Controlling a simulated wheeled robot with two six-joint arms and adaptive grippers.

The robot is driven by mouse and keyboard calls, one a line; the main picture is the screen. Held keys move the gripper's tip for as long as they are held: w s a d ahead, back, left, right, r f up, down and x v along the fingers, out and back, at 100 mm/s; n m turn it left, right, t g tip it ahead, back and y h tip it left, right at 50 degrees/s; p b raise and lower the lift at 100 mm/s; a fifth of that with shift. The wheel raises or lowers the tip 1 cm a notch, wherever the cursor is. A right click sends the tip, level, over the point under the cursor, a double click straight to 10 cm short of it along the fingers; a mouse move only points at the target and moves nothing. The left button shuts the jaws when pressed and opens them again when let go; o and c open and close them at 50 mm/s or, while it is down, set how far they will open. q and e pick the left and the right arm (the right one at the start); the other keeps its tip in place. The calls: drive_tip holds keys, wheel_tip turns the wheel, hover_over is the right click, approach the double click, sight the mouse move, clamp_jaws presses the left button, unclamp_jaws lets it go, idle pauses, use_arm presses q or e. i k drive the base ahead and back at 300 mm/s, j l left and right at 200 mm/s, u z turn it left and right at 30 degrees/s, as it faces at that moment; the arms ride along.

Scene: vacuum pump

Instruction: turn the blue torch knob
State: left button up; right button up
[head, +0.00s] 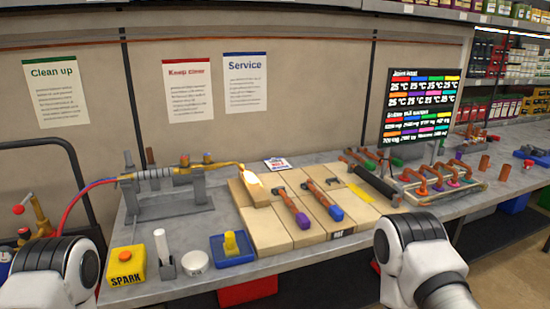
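The torch (155,174) lies across a grey stand at the left of the bench, with its brass nozzle pointing right. A small blue knob (184,160) sits on top of the torch body, next to a small orange knob (208,157). A bright yellow-white flame (252,182) shows at the nozzle tip, over a tan block. A red hose and a blue hose run from the torch's left end. Only white and dark links of my two arms show at the lower left and lower right. Neither gripper is in view, and nothing touches the knob.
A yellow SPARK box (126,266), a white stick in a holder, a white round tin (195,262) and a blue tray (233,248) stand in front of the torch. Tan boards (283,236) hold tools. Copper pipework (440,180) and a dark screen (418,108) are at right.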

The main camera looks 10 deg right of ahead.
sight(207, 157)
drive_tip(key=i+l, duration=0.2)
drive_tip(key=i+l+u, duration=0.1)
drive_tip(key=l, duration=0.3)
drive_tip(key=i+l+u, duration=0.1)
drive_tip(key=i+l, duration=0.35)
drive_tip(key=l, duration=0.2)
drive_tip(key=i+l+u, duration=0.1)
drive_tip(key=l, duration=0.25)
drive_tip(key=i+l, duration=0.25)
drive_tip(key=i+l+u, duration=0.1)
drive_tip(key=l, duration=0.35)
